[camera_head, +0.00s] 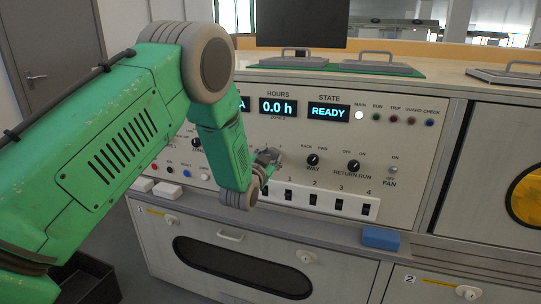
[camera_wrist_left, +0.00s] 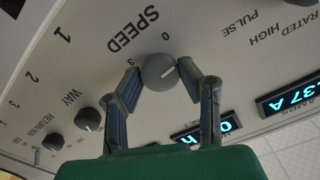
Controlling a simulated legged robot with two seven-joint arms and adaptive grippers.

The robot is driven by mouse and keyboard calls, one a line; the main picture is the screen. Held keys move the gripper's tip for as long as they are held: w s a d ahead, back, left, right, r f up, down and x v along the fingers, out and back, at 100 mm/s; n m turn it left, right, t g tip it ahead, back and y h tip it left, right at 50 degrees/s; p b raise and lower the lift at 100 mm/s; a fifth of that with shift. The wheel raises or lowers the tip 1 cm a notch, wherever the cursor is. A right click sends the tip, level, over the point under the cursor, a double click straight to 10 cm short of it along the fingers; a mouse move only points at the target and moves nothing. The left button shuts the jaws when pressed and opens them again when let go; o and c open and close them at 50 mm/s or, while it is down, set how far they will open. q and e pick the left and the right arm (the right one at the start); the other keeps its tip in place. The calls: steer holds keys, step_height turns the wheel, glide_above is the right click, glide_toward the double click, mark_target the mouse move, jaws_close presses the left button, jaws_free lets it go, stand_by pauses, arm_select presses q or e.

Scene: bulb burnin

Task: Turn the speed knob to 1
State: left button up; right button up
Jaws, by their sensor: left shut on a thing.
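The round grey speed knob (camera_wrist_left: 158,72) sits on the panel beside the word SPEED in the left wrist view. It has a pale pointer line slanting up and to the right. The figures 0 and 3 show near its rim; I cannot tell a 1 on its scale. My left gripper (camera_wrist_left: 159,69) is shut on the knob, with one finger at each side. In the head view my left gripper (camera_head: 268,161) is at the panel, below the displays, and mostly hides the knob. My right gripper is out of view.
The WAY knob (camera_head: 313,160) and RETURN RUN knob (camera_head: 352,165) are to the right on the panel. A white strip of numbered switches (camera_head: 315,199) lies just below. The state display (camera_head: 328,112) reads READY. A blue block (camera_head: 381,238) rests on the ledge.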

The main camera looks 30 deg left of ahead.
arm_select(q)
steer(key=m, duration=0.5)
steer(key=shift+d+f+m, duration=0.1)
steer(key=shift+m, duration=0.3)
steer(key=shift+f+m+b, duration=0.1)
steer(key=shift+m+b, duration=0.3)
steer(key=shift+m, duration=1.8)
steer(key=o, duration=1.1)
steer(key=shift+f, duration=0.1)
steer(key=shift+s+r, duration=0.15)
steer(key=shift+r, duration=0.05)
steer(key=v, duration=1.1)
steer(key=shift+s+d+f, duration=0.1)
steer(key=shift+s+f, duration=0.05)
steer(key=shift+s, duration=0.15)
